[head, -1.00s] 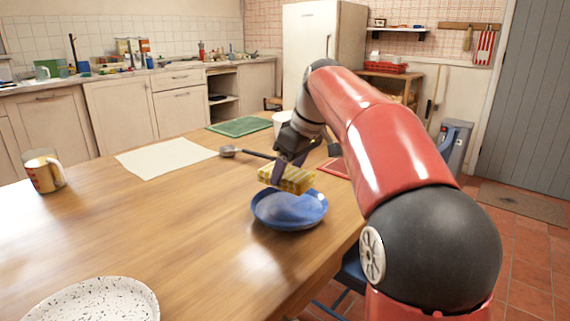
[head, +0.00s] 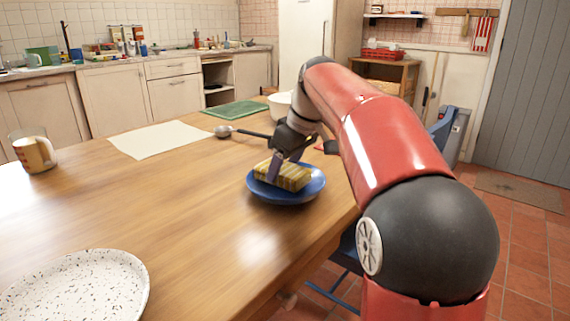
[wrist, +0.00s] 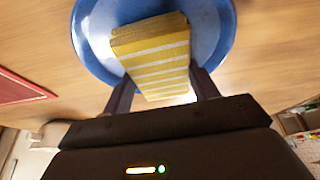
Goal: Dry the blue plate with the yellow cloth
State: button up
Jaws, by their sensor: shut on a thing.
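The blue plate (head: 290,194) sits on the wooden table near its right edge; it also shows in the wrist view (wrist: 216,45). The yellow cloth (head: 286,175), a folded block with pale stripes, is over the plate and appears to rest on its inner surface. In the wrist view the cloth (wrist: 155,55) lies between my two fingers. My gripper (head: 276,164) is shut on the cloth. The cloth covers part of the plate's middle.
A ladle (head: 236,132), a white sheet (head: 158,139), a green board (head: 235,114) and a white bowl (head: 279,106) lie beyond the plate. A speckled plate (head: 80,290) is at the front left, a measuring cup (head: 34,152) at the far left. The table's middle is clear.

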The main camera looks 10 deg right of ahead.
jog(key=shift+f+b, duration=0.3)
jog(key=shift+f, duration=0.05)
dwell(0.3)
